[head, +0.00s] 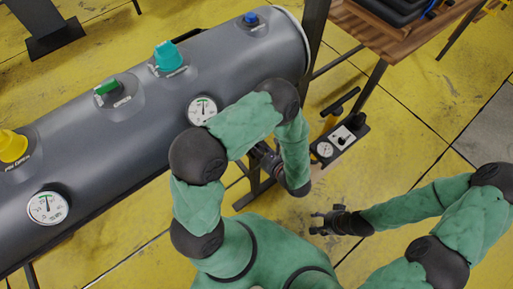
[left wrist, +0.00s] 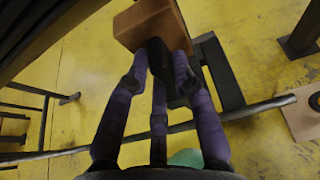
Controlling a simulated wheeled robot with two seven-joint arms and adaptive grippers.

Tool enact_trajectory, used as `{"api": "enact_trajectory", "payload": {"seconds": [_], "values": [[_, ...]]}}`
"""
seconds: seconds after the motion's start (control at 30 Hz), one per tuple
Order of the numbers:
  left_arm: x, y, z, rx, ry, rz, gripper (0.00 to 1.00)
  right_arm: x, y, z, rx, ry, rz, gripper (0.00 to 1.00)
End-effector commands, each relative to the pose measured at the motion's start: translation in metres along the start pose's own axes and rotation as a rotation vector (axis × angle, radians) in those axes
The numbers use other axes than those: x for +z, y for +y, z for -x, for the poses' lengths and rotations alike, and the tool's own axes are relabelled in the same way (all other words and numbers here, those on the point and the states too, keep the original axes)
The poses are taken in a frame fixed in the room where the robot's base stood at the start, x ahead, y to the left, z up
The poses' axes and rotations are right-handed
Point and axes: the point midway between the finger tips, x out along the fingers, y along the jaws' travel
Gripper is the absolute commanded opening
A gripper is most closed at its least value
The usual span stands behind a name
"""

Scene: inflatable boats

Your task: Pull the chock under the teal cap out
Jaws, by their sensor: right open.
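The teal cap (head: 166,56) stands on top of the grey tube (head: 215,62) in the head view. The space under the tube below that cap is hidden there. In the left wrist view, a brown-orange block (left wrist: 150,22), apparently a chock, lies at the fingertips of my left gripper (left wrist: 160,65). The fingers overlap its near edge, and I cannot tell whether they are closed on it. In the head view this gripper (head: 264,157) is partly hidden by my arm beside the tube. My right gripper (head: 322,222) is open and empty above the yellow floor.
Green (head: 107,87), yellow (head: 13,147) and blue (head: 250,18) caps and two gauges sit on the tube. A dark stand leg (head: 315,35) is behind its right end. A pump (head: 338,140) with a gauge stands right of my left arm. A wooden table (head: 405,40) is at upper right.

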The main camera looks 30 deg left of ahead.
Motion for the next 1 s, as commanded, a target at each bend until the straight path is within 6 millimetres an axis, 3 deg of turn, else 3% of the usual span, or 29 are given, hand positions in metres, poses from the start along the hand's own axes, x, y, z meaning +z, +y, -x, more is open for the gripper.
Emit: {"api": "enact_trajectory", "payload": {"seconds": [0.47,1.0], "values": [[-0.002,0.000,0.006,-0.005,0.005,-0.004,0.35,0.000,0.000,0.000,0.000,0.000,0.000,0.56],[-0.002,-0.001,0.082,-0.011,0.005,-0.005,0.35,0.000,0.000,0.000,0.000,0.000,0.000,0.56]]}}
